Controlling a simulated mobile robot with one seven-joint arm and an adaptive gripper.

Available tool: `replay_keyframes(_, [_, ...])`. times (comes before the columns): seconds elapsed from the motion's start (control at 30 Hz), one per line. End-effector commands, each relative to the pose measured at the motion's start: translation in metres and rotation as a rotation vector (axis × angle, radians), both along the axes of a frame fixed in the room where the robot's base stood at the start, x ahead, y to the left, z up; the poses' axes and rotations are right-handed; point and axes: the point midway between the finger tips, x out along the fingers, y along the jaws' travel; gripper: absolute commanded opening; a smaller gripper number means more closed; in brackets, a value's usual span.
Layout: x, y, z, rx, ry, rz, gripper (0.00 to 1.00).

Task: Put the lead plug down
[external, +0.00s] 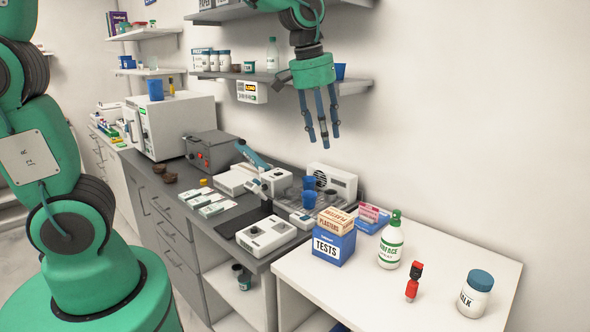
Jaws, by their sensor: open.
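A small red and black plug-shaped piece (412,282), which looks like the lead plug, stands upright on the white table (345,290) at the lower right. My gripper (322,138) is up in the air in front of the wall, with its blue fingers pointing down. It is open, with nothing seen between the fingers. It is well above the plug and to the left of it in the picture, apart from everything on the surfaces.
Around the plug stand a spray bottle (391,243), a white jar with a blue lid (475,294) and a TESTS box (333,248). Instruments crowd the dark counter (205,225). A wall shelf (350,85) is close behind my gripper. The table's front is clear.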

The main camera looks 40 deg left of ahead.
Motion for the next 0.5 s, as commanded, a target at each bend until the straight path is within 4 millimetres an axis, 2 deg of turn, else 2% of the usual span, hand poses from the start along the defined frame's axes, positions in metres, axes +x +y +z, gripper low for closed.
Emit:
replay_keyframes(0.03, [-0.011,0.014,0.010,0.001,-0.018,-0.006,0.41])
replay_keyframes(0.2, [-0.048,0.056,0.033,0.015,-0.070,-0.045,0.41])
replay_keyframes(0.5, [-0.121,0.118,0.054,0.057,-0.159,-0.111,0.41])
